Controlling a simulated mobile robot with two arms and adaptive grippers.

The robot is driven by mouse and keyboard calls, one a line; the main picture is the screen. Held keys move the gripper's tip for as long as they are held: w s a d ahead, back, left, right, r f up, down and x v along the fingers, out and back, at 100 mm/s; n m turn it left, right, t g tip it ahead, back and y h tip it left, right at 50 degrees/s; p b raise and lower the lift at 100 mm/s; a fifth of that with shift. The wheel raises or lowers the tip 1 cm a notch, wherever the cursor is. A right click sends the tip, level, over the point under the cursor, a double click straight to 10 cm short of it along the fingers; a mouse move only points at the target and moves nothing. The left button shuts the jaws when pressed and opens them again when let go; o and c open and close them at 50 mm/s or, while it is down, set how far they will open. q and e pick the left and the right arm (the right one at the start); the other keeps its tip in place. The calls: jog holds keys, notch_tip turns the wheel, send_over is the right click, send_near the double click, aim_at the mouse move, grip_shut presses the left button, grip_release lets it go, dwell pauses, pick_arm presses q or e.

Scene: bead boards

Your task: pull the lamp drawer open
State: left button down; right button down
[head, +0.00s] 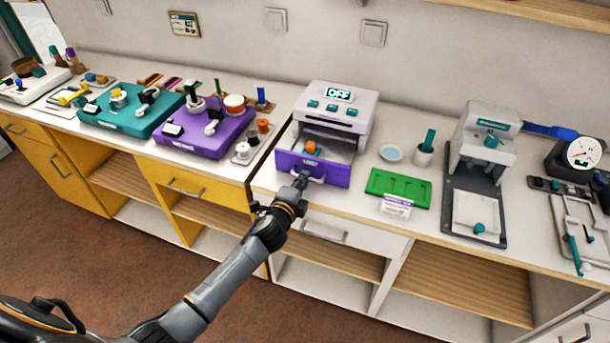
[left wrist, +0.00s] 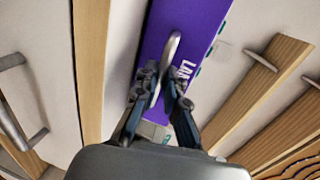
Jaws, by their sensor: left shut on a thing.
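The lamp drawer (head: 335,174) has a purple front with white lettering and sits low in a pale grey device (head: 337,104) whose display reads OFF. The drawer stands out from the device, and its inside shows, with a small orange and teal thing (head: 311,148) in it. My left gripper (head: 301,181) is shut on the drawer's pale handle, at the left part of the front. In the left wrist view the fingers close around the metal handle (left wrist: 173,50) against the purple front (left wrist: 193,22). My right gripper is not in view.
A green board (head: 399,187) with a white label, a small dish (head: 391,153) and a white cup (head: 424,156) stand right of the drawer. A purple board (head: 205,135) lies to the left. A cabinet drawer handle (head: 323,234) is below. The space in front of the counter is free.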

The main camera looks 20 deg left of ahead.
pick_arm(q)
jog(key=shift+s, duration=0.45)
jog(key=c, duration=1.4)
grip_release()
jog(key=v, duration=1.2)
